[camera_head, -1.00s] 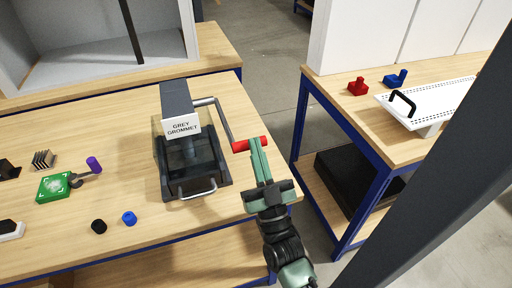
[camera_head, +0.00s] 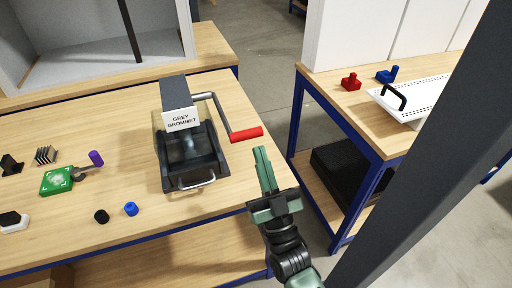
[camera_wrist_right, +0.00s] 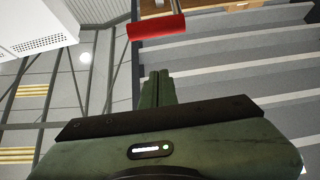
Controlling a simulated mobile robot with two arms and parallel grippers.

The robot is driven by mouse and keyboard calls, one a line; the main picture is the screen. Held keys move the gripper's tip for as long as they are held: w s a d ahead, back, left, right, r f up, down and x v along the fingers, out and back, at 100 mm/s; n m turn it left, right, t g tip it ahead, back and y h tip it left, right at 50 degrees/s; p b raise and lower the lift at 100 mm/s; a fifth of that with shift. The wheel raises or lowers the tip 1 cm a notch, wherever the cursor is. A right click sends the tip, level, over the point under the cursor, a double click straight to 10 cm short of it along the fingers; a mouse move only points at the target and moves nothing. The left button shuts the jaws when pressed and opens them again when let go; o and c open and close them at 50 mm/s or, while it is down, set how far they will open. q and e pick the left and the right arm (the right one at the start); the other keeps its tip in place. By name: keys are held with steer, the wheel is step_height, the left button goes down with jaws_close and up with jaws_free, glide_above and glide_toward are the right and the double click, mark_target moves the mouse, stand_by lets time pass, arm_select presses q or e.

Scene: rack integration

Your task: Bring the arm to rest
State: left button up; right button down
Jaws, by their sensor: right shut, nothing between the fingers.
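My right gripper (camera_head: 262,160) is shut and empty. In the head view its fingers point up the picture, just below the red handle (camera_head: 246,134) of the grey grommet machine (camera_head: 190,160), with a small gap between them. In the right wrist view the shut fingers (camera_wrist_right: 158,84) show with the red handle (camera_wrist_right: 157,26) beyond them, apart. The machine stands on the wooden table (camera_head: 110,135) with its crank arm reaching out to the right. My left gripper is not in view.
On the table lie a green block (camera_head: 56,180), a purple-handled tool (camera_head: 95,158), a black grommet (camera_head: 101,216) and a blue grommet (camera_head: 130,209). A second table at the right holds a red part (camera_head: 351,82), a blue part (camera_head: 387,75) and a white perforated panel (camera_head: 415,98). Floor shows between the tables.

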steer(key=s+d+f+g+h, duration=0.1)
steer(key=d+f+g, duration=0.1)
steer(key=f+g, duration=0.3)
steer(key=s+d+f+g+h+b, duration=0.1)
steer(key=d+f+g, duration=0.15)
steer(key=f, duration=0.45)
steer(key=s+d+f+g+h, duration=0.1)
steer(key=d+f+g+h, duration=0.15)
steer(key=f, duration=0.35)
steer(key=s+d+f+m+g+h, duration=0.1)
steer(key=s+d+f+g+h, duration=0.1)
steer(key=s+d+f+g, duration=0.5)
steer(key=s+d+f+m+g+h, duration=0.1)
steer(key=s+d+g, duration=0.3)
steer(key=s, duration=0.8)
step_height(320, 180, down, 28)
steer(key=s+g, duration=0.1)
steer(key=s, duration=0.1)
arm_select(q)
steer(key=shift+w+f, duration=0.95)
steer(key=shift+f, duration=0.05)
arm_select(e)
steer(key=s+d+f+g, duration=0.1)
steer(key=s+d+f, duration=0.2)
steer(key=s+f, duration=1)
steer(key=s, duration=0.3)
steer(key=shift+f+n, duration=0.35)
steer(key=shift+n, duration=0.05)
